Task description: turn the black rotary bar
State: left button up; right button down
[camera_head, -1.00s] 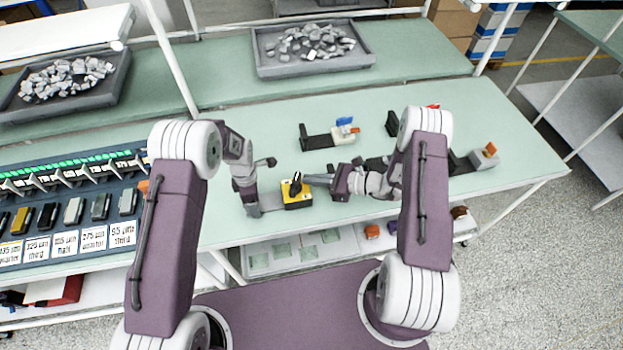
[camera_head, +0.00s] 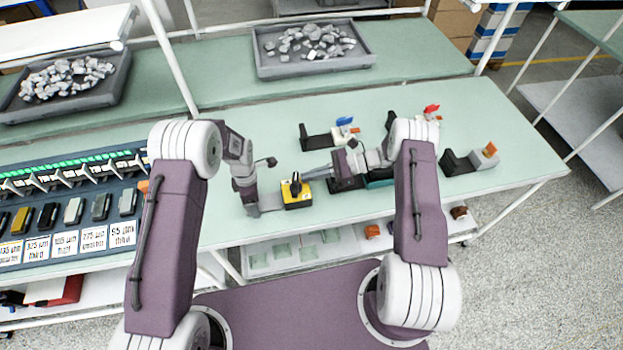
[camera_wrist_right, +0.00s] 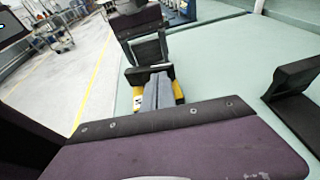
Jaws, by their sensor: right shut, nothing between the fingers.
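The black rotary bar (camera_head: 296,186) stands on top of a yellow block (camera_head: 298,203) near the table's front edge. In the right wrist view the yellow block (camera_wrist_right: 178,91) shows behind my fingers, with a dark bar (camera_wrist_right: 150,74) across it. My right gripper (camera_head: 309,177) is shut and empty, just right of the bar and pointing at it. A small gap seems to lie between them. In the wrist view its grey fingers (camera_wrist_right: 158,92) hide much of the block. My left gripper (camera_head: 252,208) points down just left of the yellow block; its finger opening is unclear.
Other blocks with black brackets stand behind and right: one blue-topped (camera_head: 344,122), one red-topped (camera_head: 431,109), one orange-topped (camera_head: 490,149). A teal block (camera_head: 379,181) sits partly under my right arm. A labelled rack (camera_head: 75,210) fills the left. Grey trays (camera_head: 262,65) of pieces stand behind.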

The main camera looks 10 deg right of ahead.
jog(key=shift+s, duration=0.8)
jog(key=s+f+v, duration=0.1)
jog(key=v, duration=1.3)
jog(key=w+a+r+h, duration=0.1)
jog(key=w+r+h, duration=0.1)
jog(key=w+r, duration=0.1)
jog(key=shift+a+r+x, duration=0.1)
jog(key=shift+r+x, duration=0.1)
jog(key=shift+x, duration=2.1)
jog(key=shift+a+r+x, duration=0.1)
jog(key=shift+r+x, duration=0.1)
jog(key=shift+x, duration=2.1)
jog(key=shift+a+r+x, duration=0.1)
jog(key=shift+r+x, duration=0.1)
jog(key=shift+x, duration=2.1)
jog(key=shift+w, duration=0.15)
